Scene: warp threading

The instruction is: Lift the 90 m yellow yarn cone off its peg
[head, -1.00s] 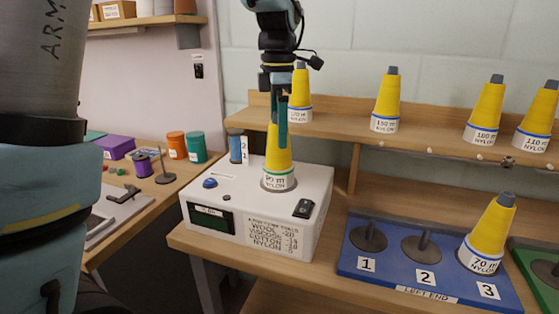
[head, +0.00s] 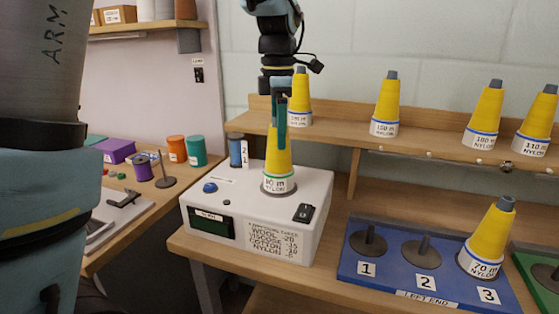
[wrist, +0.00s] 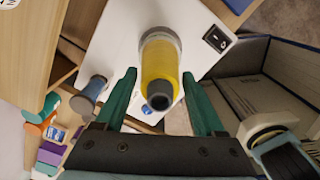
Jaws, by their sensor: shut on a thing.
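The 90 m yellow yarn cone (head: 278,158) has a white label with a green band. It stands upright on a round grey plate on top of a white scale box (head: 308,188); I see no clear gap beneath it. My gripper (head: 281,138) comes down from above and is shut on the cone's upper part. In the wrist view the same cone (wrist: 160,62) sits between my two green fingers (wrist: 160,76), its dark tip towards the camera. Whether it has risen off its peg cannot be told, as the peg is hidden.
More yellow cones (head: 386,105) stand on the shelf behind, one close behind my gripper. A blue board (head: 385,281) at right has bare pegs 1 and 2 and a 70 m cone (head: 487,238) on peg 3. A blue spool (head: 235,152) stands behind the scale.

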